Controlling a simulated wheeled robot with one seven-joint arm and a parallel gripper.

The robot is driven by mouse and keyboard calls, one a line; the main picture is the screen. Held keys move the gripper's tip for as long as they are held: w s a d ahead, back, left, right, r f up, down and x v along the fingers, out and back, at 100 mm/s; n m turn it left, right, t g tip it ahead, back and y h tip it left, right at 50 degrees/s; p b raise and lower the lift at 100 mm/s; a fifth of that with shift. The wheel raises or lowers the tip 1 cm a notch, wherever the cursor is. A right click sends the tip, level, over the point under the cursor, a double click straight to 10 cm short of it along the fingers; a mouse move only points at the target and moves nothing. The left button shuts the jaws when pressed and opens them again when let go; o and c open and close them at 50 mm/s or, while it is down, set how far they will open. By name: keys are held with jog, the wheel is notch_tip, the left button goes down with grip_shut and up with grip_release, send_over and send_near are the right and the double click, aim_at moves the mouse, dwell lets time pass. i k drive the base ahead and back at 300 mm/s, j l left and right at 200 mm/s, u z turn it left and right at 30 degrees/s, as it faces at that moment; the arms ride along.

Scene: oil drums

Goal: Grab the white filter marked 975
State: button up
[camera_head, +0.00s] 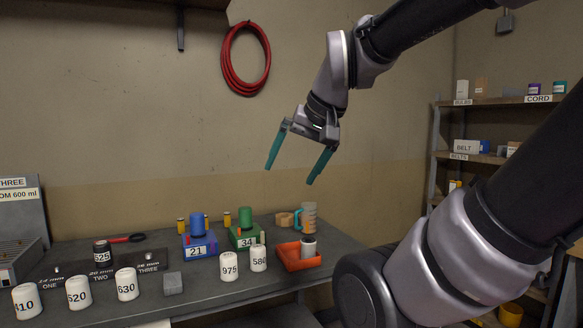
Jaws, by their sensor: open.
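The white filter marked 975 (229,266) stands upright near the front of the grey workbench (205,290). The white filter marked 580 (258,258) stands close to its right. My gripper (296,173) is open and empty, with its two teal fingers pointing down. It is high above the bench, up and to the right of the 975 filter in the picture. Nothing hides the 975 filter.
White filters marked 620 (78,292) and 630 (127,284) stand to the left, with a grey block (173,283) between 630 and 975. An orange tray (291,262) holding a white cup-like item is right of 580. Blue box 21 (199,246) and green box 34 (246,238) stand behind.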

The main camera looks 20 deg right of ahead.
aim_at(228, 264)
jog(key=i+l, duration=0.15)
jog(key=i, duration=0.35)
jog(key=i+l, duration=0.1)
jog(key=i, duration=0.45)
jog(key=u, duration=0.05)
